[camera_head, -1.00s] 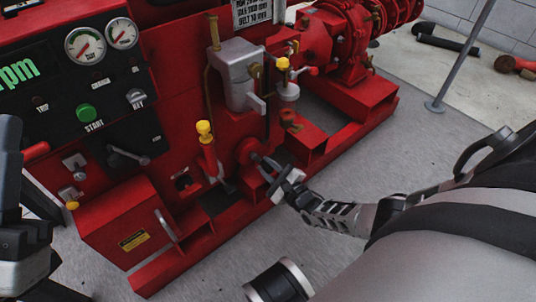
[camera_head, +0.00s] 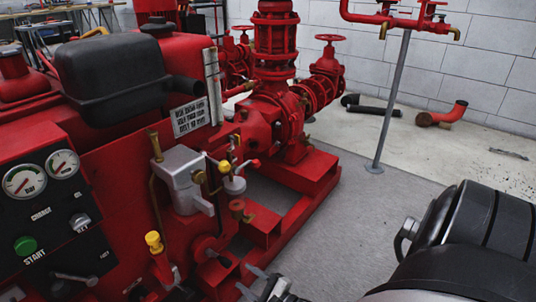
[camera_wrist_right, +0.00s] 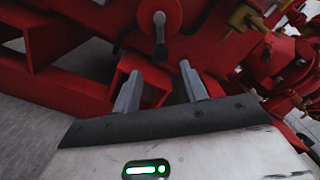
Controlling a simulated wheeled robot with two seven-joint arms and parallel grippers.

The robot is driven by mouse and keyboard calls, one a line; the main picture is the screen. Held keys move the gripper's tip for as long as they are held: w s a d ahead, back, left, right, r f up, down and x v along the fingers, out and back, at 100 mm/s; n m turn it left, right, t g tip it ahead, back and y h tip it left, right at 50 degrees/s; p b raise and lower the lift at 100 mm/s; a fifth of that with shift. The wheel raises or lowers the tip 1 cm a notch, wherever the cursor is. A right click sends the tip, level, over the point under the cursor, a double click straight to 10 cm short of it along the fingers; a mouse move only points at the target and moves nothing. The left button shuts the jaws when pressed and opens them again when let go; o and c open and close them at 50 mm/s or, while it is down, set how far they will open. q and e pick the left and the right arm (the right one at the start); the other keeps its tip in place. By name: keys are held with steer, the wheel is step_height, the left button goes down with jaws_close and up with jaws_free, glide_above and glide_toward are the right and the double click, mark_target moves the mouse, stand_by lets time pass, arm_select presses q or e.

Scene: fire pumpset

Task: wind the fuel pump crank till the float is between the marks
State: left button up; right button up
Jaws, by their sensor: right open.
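The crank has a round red hub with a short grey handle (camera_head: 211,252), low on the red pumpset. In the right wrist view the grey handle (camera_wrist_right: 160,34) hangs down from the hub, just ahead of my fingers. My right gripper (camera_head: 256,281) is at the bottom of the head view, right of and below the crank. Its two grey fingers are apart and empty in the right wrist view (camera_wrist_right: 160,70). A pale upright strip (camera_head: 212,84), perhaps the gauge, stands beside the sign; no float or marks can be made out. My left gripper is out of view.
A grey metal housing (camera_head: 183,180) and yellow knobs (camera_head: 153,242) sit above and left of the crank. A red base frame (camera_head: 262,228) runs beside it. A grey post (camera_head: 390,105) stands at right. The floor (camera_head: 330,220) between is clear.

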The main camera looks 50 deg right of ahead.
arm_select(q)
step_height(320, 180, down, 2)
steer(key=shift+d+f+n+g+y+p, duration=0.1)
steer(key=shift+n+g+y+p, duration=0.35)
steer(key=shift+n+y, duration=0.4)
arm_select(e)
steer(key=s, duration=0.7)
steer(key=shift+d, duration=0.25)
